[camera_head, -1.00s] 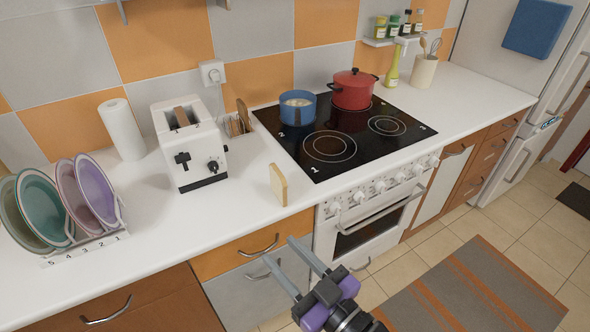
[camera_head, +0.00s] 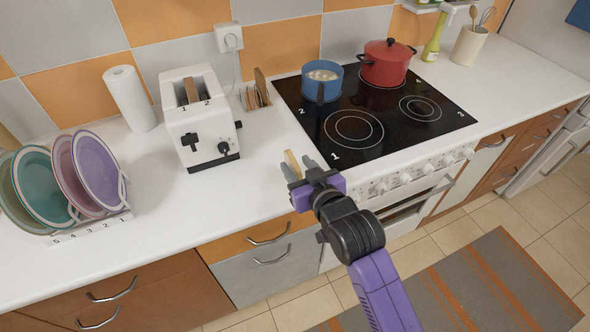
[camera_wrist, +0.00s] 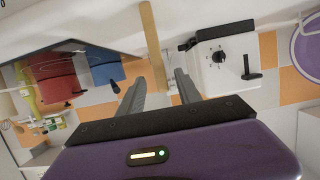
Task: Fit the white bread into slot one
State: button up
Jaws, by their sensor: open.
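The white bread slice (camera_head: 291,161) stands on edge on the counter, left of the stove, and is partly hidden by my gripper. My gripper (camera_head: 296,168) is open, with its fingers low over the counter on either side of the slice. In the wrist view the bread (camera_wrist: 153,48) shows edge-on, ahead of and between the fingertips (camera_wrist: 158,85). The white toaster (camera_head: 203,135) stands behind and to the left, with slots marked 1 and 2 on top. A brown piece (camera_head: 192,90) shows at its top; I cannot tell if it is in slot one.
A plate rack (camera_head: 90,226) with several plates and a paper roll (camera_head: 130,99) are left of the toaster. A small rack with brown slices (camera_head: 258,90) stands right of it. A blue pot (camera_head: 322,80) and red pot (camera_head: 386,62) are on the stove. Counter before the toaster is clear.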

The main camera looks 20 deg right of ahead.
aim_at(289, 157)
jog(key=p+x, duration=0.1)
jog(key=x, duration=0.3)
jog(key=shift+w+a+r, duration=0.15)
jog(key=shift+w+f, duration=0.25)
jog(key=shift+w, duration=0.25)
grip_shut()
